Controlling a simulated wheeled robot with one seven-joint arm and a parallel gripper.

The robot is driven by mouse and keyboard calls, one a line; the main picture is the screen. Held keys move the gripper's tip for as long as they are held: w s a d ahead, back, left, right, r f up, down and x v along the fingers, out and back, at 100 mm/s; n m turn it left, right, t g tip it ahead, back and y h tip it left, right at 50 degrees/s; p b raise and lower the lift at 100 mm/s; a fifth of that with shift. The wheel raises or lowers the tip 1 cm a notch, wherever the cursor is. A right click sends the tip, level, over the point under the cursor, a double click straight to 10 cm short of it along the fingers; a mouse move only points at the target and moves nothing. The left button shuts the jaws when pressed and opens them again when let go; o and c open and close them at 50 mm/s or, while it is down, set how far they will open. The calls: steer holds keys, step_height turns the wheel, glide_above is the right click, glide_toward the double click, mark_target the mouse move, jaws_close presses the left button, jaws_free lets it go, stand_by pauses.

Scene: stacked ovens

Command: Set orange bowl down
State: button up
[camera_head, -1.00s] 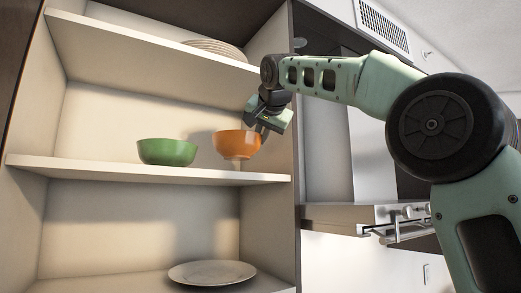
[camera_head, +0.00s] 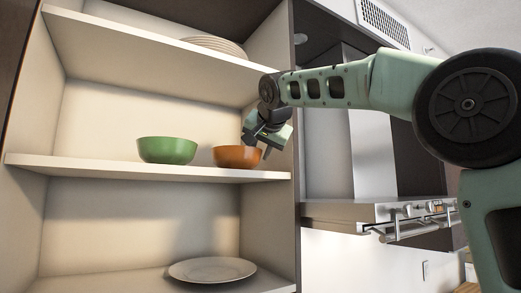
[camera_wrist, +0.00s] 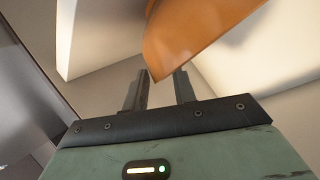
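The orange bowl (camera_head: 237,156) sits upright on the middle shelf (camera_head: 120,168), near its right end. In the wrist view the bowl (camera_wrist: 190,38) fills the top centre, its edge reaching down to the fingertips. My gripper (camera_head: 262,150) is at the bowl's right side, tilted down toward its rim. In the wrist view the two dark fingers (camera_wrist: 160,82) stand apart, with a gap between them near the bowl's edge. Whether a finger still touches the bowl cannot be told.
A green bowl (camera_head: 167,150) stands on the same shelf to the left. Stacked plates (camera_head: 214,45) are on the shelf above, and a plate (camera_head: 212,270) lies below. The cabinet's right wall (camera_head: 272,200) is close to my gripper. A steel appliance with a handle (camera_head: 400,235) is to the right.

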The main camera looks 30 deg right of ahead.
steer(key=shift+r, duration=0.15)
steer(key=b+v, duration=0.3)
steer(key=v, duration=0.9)
steer(key=shift+s, duration=0.1)
stand_by(0.4)
